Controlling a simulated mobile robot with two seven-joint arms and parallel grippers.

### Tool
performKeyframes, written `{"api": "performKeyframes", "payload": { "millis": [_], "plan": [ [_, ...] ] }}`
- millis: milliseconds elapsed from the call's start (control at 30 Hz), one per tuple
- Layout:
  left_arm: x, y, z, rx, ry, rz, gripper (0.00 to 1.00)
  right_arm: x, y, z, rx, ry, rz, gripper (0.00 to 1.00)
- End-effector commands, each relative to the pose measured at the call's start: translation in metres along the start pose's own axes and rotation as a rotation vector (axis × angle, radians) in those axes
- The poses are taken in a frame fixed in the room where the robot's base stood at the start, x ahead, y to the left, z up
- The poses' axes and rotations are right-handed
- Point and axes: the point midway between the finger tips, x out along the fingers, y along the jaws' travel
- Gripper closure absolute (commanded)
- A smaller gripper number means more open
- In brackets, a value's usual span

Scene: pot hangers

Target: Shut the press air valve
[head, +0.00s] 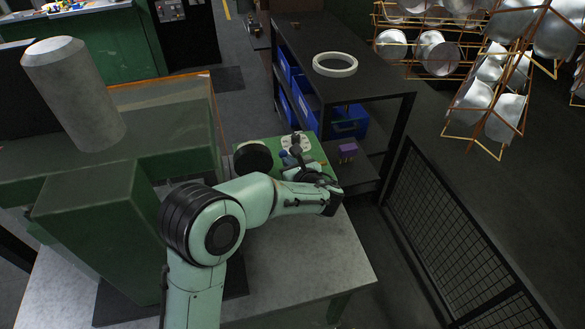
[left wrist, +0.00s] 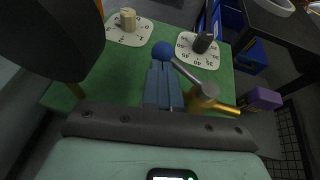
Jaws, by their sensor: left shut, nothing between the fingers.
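The air valve shows in the left wrist view as a brass body (left wrist: 206,95) with a silver lever (left wrist: 185,72) ending in a blue ball knob (left wrist: 162,50). The lever slants from the brass body up and left to the ball. My left gripper (left wrist: 160,68) is shut and empty, with its fingertips close to the ball; I cannot tell whether they touch. In the head view my left gripper (head: 297,160) is over the green panel (head: 270,143) and partly hides the valve. My right gripper is in neither view.
Two numbered dials sit on the panel, one with a cream knob (left wrist: 128,19) and one with a black knob (left wrist: 203,42). A black round part (head: 253,157) stands left of my gripper. A purple block (head: 347,152) lies right of the panel, by a dark shelf (head: 372,88).

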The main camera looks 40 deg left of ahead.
Motion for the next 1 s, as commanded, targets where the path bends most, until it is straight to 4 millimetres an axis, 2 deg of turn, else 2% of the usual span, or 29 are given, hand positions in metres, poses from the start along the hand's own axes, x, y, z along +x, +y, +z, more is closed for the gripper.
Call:
{"api": "performKeyframes", "payload": {
  "millis": [1000],
  "plan": [
    [0.0092,0.0006,0.0042,-0.002,-0.001,0.001,1.0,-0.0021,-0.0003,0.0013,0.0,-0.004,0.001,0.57]
  ]
}}
